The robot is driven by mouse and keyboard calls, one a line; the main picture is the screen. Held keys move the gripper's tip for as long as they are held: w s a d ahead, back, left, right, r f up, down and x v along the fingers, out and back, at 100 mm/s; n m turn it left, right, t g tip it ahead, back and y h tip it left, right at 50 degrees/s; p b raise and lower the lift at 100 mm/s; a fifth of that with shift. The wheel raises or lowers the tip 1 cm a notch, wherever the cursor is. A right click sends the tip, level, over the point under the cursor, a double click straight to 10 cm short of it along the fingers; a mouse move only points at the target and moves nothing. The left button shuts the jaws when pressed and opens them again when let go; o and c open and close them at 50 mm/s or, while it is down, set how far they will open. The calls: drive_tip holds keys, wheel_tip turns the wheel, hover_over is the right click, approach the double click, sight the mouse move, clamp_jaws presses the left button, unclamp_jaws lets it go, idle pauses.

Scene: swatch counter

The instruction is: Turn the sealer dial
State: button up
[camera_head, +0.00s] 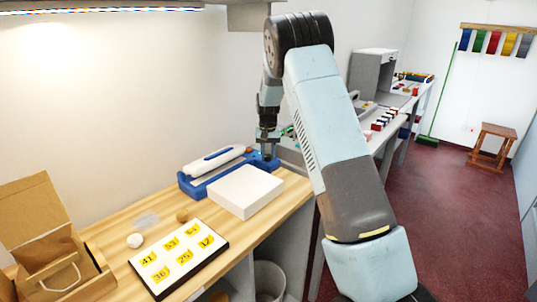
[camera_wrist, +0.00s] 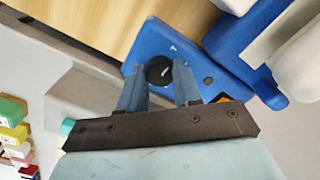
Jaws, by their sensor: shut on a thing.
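The sealer (camera_head: 222,170) is a blue base with a white arm on the wooden counter. In the wrist view its blue body (camera_wrist: 215,60) fills the upper right. In the head view my gripper (camera_head: 268,152) is at the sealer's right end, and the dial cannot be made out there.
A white box (camera_head: 245,191) stands in front of the sealer. A numbered card board (camera_head: 178,258), a white ball (camera_head: 135,240) and a cardboard box (camera_head: 45,235) are to the left on the counter (camera_head: 262,232). Small coloured blocks (camera_wrist: 14,130) show at the wrist view's left.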

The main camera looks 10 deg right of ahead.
drive_tip(key=m, duration=0.8)
drive_tip(key=shift+w+a+m, duration=0.1)
drive_tip(key=shift+a+m, duration=0.05)
drive_tip(key=shift+m, duration=0.25)
drive_tip(key=m, duration=0.4)
drive_tip(key=shift+w+a+r+m, duration=0.1)
drive_tip(key=shift+a+m, duration=0.05)
drive_tip(key=shift+m, duration=0.15)
drive_tip(key=shift+w+m, duration=0.1)
drive_tip(key=shift+m, duration=1.7)
drive_tip(key=shift+r, duration=0.1)
drive_tip(key=o, duration=1.1)
drive_tip(key=shift+c, duration=0.2)
